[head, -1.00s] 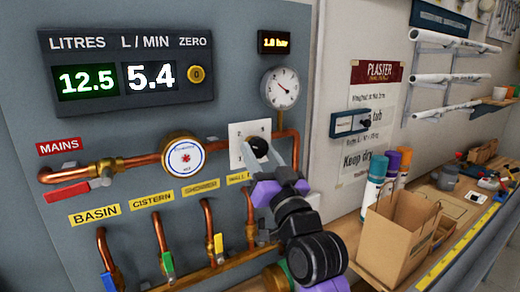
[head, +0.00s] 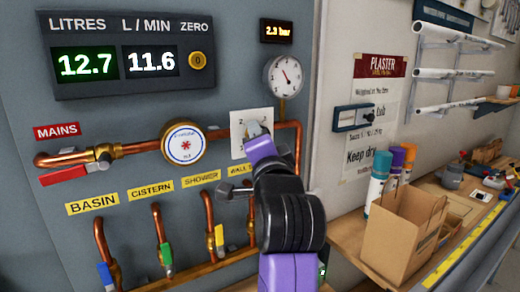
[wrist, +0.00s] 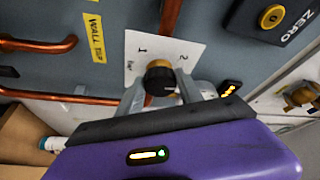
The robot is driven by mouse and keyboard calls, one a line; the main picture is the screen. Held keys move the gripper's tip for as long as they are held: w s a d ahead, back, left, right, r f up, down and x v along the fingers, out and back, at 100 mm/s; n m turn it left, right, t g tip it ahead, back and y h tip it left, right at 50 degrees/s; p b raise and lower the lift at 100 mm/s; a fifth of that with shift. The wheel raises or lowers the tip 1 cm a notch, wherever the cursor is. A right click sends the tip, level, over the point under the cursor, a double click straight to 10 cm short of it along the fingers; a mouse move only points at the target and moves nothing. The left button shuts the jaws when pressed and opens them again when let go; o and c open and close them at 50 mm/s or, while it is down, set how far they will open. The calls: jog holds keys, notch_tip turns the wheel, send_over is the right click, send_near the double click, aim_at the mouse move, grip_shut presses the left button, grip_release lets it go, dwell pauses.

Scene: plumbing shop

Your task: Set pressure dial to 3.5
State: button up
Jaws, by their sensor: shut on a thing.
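The pressure dial is a black knob (wrist: 159,76) on a white numbered plate (head: 238,150) on the grey panel; the plate also shows in the wrist view (wrist: 133,52). My gripper (head: 258,132) hides most of the knob in the head view. In the wrist view my gripper (wrist: 161,86) has one finger on each side of the knob and is shut on it. The bar display (head: 283,31) above reads 2.3 bar. The round gauge (head: 284,75) hangs below it.
A counter display (head: 125,57) reads 12.7 litres and 11.6 L/min. Copper pipes (head: 130,150) and a round meter (head: 184,145) are left of the dial. Several valve handles are below. A cardboard box (head: 400,232) and spray cans (head: 376,180) stand on the bench at right.

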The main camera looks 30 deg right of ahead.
jog(key=m+g+y, duration=0.1)
jog(key=m+y, duration=0.1)
jog(key=m, duration=0.3)
jog(key=m+g+y+p, duration=0.1)
jog(key=m+g, duration=0.1)
jog(key=m, duration=0.3)
jog(key=r+m+g+y, duration=0.1)
jog(key=m+y, duration=0.1)
jog(key=m, duration=0.3)
jog(key=shift+d+g+y, duration=0.3)
dwell(0.5)
jog(key=o, duration=1.4)
